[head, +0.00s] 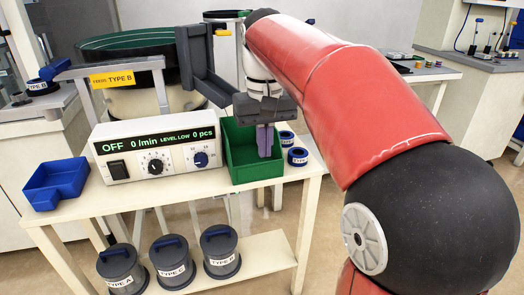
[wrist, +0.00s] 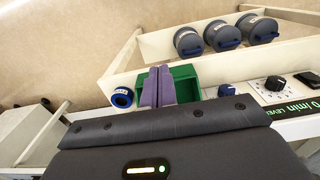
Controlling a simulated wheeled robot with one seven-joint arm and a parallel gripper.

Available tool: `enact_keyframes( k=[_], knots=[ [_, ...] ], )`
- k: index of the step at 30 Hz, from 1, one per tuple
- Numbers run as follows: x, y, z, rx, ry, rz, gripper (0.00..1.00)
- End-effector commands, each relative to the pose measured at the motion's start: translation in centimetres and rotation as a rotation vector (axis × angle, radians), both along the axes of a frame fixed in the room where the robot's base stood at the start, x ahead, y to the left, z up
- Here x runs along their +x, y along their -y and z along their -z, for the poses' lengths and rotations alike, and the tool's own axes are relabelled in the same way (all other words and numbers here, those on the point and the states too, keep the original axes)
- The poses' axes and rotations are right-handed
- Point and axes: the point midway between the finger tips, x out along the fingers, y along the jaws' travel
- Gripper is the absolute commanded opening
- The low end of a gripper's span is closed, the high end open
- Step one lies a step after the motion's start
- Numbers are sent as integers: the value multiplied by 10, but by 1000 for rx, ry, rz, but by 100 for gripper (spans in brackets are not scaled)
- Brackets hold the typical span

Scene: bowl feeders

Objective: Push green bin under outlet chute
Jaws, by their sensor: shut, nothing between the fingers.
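The green bin (head: 238,172) stands on the cream bench, right of the control box. The grey outlet chute (head: 207,82) comes down from the bowl feeder; its lower end appears close behind the bin's back left corner. How far the bin lies beneath it I cannot tell. My gripper (head: 265,150) points down with its purple-grey fingers shut and empty, over the bin's right part. In the wrist view the fingers (wrist: 158,72) overlap the left part of the green bin (wrist: 186,73). Whether they touch a wall is unclear.
The control box (head: 155,148) reads OFF, left of the bin. A blue bin (head: 56,184) sits at the bench's left end. Two blue-rimmed round pieces (head: 297,157) stand close right of the green bin. Lidded grey canisters (head: 172,262) stand on the lower shelf.

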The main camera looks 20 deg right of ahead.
Motion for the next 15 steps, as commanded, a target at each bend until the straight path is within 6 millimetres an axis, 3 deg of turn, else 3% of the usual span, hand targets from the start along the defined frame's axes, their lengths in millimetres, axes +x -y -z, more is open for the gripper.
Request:
enact_keyframes(
  k=[7,15],
  knots=[
    [2,0,18,1,-9,0,0],
    [1,1,76,1,-10,1,0]
  ],
)
